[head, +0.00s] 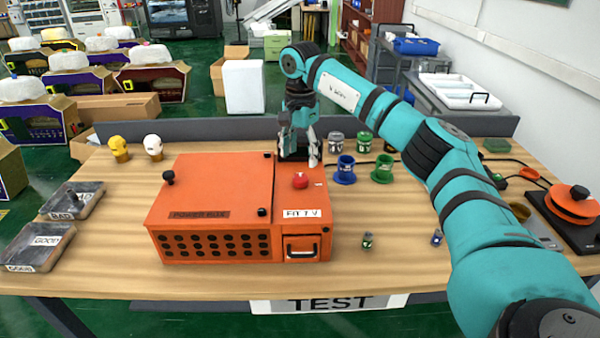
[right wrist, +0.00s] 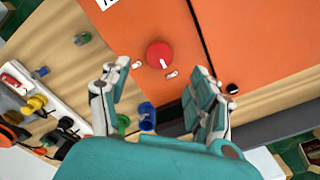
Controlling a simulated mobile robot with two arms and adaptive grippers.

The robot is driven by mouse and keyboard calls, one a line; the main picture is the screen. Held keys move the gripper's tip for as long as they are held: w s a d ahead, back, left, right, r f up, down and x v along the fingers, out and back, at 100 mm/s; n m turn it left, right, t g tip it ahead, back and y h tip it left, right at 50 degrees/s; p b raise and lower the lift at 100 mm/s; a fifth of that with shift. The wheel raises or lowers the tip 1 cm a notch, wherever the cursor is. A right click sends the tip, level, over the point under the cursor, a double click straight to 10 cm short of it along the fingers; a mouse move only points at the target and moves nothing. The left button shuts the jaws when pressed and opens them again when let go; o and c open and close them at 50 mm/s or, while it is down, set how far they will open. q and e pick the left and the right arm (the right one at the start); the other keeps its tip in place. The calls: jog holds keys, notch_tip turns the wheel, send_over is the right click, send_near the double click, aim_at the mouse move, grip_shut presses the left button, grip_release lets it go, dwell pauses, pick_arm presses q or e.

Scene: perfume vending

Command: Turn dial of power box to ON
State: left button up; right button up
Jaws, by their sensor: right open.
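The orange power box (head: 205,190) stands on the wooden table. Its red dial (head: 300,180) sits on the top face, at the right part near the "ON" side labels, which are too small to read. In the right wrist view the red dial (right wrist: 159,55) has a white mark at its lower edge, with two small white labels beside it. My right gripper (head: 301,160) is above the rear right part of the box, behind the dial. It is open and empty, and in the right wrist view its fingers (right wrist: 160,95) are spread, with the dial ahead between them. My left gripper is not in view.
Blue and green spools (head: 345,172) and small cans stand right of the box. Two heads (head: 152,146) stand at the back left. Dark trays (head: 38,246) marked GOOD and BAD lie at the left edge. A grey panel runs along the table's back.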

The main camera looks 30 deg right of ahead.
aim_at(301, 177)
notch_tip(301, 177, down, 3)
jog(key=shift+s+f, duration=0.1)
jog(key=shift+f, duration=0.1)
notch_tip(301, 177, down, 2)
jog(key=shift+f+p, duration=0.1)
jog(key=shift+p, duration=0.35)
jog(key=shift+f, duration=0.5)
jog(key=c, duration=1.1)
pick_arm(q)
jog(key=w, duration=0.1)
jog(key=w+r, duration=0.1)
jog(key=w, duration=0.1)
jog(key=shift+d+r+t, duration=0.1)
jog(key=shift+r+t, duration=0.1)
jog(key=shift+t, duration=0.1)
pick_arm(e)
jog(key=shift+c, duration=0.2)
